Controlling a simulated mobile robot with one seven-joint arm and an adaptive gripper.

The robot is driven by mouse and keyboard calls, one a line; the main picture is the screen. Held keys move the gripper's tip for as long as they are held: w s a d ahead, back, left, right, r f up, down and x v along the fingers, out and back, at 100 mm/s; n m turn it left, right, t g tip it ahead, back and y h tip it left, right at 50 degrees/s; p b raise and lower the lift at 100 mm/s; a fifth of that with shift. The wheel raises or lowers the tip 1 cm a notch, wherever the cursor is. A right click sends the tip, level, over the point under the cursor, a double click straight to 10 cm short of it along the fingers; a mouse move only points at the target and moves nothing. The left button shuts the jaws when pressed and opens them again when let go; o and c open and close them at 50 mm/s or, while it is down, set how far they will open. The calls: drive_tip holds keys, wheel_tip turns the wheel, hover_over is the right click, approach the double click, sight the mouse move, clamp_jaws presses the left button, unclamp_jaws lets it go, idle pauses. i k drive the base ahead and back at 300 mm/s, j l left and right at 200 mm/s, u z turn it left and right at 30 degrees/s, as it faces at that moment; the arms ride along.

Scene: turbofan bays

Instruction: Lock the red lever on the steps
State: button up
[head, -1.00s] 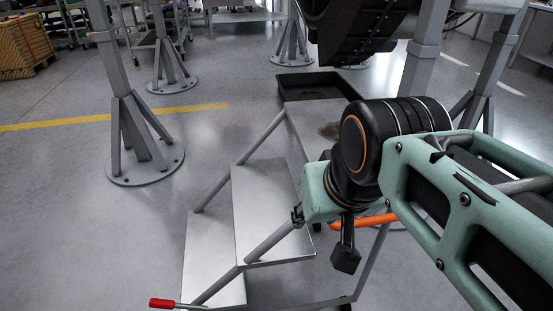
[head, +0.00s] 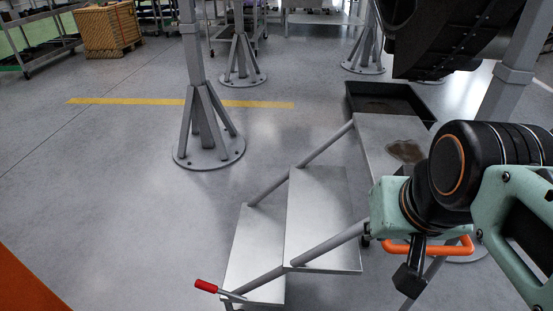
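The red lever (head: 206,286) shows as a short red grip on a thin metal rod, at the lower left corner of the steps. It points left and slightly up, away from the steps. The steps (head: 318,215) are grey metal with flat treads and tubular side rails. My arm is at the right, above and in front of the steps' right side, well apart from the lever. A dark block on a stem hangs below my wrist by an orange bar. I cannot make out my gripper's fingers, or whether they are open or shut. Nothing touches the lever.
A grey support stand (head: 207,140) stands on the floor left of the steps. A black tray (head: 360,104) lies behind the top platform, under a large dark engine part (head: 455,40). An orange surface (head: 22,285) fills the lower left corner. The floor left of the lever is clear.

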sight(209, 288)
drive_tip(key=k+j, duration=0.2)
drive_tip(key=k, duration=0.2)
drive_tip(key=l+u, duration=0.1)
drive_tip(key=u, duration=1.75)
drive_tip(key=j+z, duration=0.1)
